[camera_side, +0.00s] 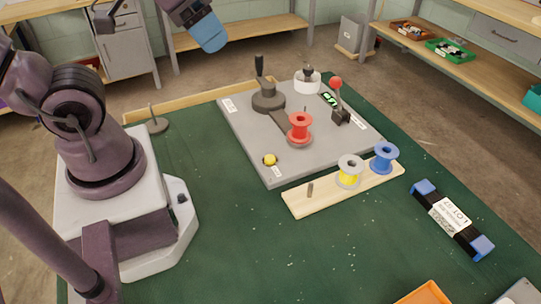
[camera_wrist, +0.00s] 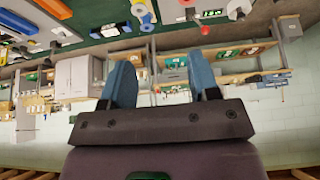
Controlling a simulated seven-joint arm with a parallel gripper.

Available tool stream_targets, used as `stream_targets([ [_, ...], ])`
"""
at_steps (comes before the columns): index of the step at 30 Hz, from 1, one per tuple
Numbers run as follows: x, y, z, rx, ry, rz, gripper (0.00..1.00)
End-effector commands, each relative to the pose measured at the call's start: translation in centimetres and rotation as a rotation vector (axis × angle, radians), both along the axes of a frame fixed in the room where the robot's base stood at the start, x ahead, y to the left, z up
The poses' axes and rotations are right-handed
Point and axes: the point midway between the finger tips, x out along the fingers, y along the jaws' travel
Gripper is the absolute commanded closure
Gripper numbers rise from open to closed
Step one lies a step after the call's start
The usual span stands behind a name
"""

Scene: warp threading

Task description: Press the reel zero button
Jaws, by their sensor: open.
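A small round yellow button (camera_side: 270,159) sits near the front left corner of the grey panel (camera_side: 247,147). A small white label beside it is too small to read, so I cannot confirm it is the reel zero button. My gripper (camera_side: 208,34) is at the top of the side view, high above and behind the panel, far from the button. In the wrist view my gripper (camera_wrist: 161,82) has its two blue fingers wide apart with nothing between them. A red reel (camera_side: 300,127) stands on the panel, right of the button.
The panel carries a black-handled crank (camera_side: 268,97), a red-knobbed lever (camera_side: 338,100), a green display (camera_side: 329,100) and a white round part (camera_side: 307,80). A blue-ended black bar (camera_side: 451,219) lies right.

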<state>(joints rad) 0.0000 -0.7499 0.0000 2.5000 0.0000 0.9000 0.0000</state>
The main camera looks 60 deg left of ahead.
Motion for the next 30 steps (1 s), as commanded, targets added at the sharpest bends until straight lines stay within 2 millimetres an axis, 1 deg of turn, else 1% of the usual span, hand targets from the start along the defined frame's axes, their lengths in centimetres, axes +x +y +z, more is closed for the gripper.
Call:
stream_targets([
  [1,0.0,0.0,0.0,0.0,0.0,0.0,0.56],
  [2,0.0,0.0,0.0,0.0,0.0,0.0,0.63],
  [3,0.0,0.0,0.0,0.0,0.0,0.0,0.73],
  [5,0.0,0.0,0.0,0.0,0.0,0.0,0.86],
  [6,0.0,0.0,0.0,0.0,0.0,0.0,0.96],
  [7,0.0,0.0,0.0,0.0,0.0,0.0,1.0],
  [30,0.0,0.0,0.0,0.0,0.0,0.0,1.0],
])
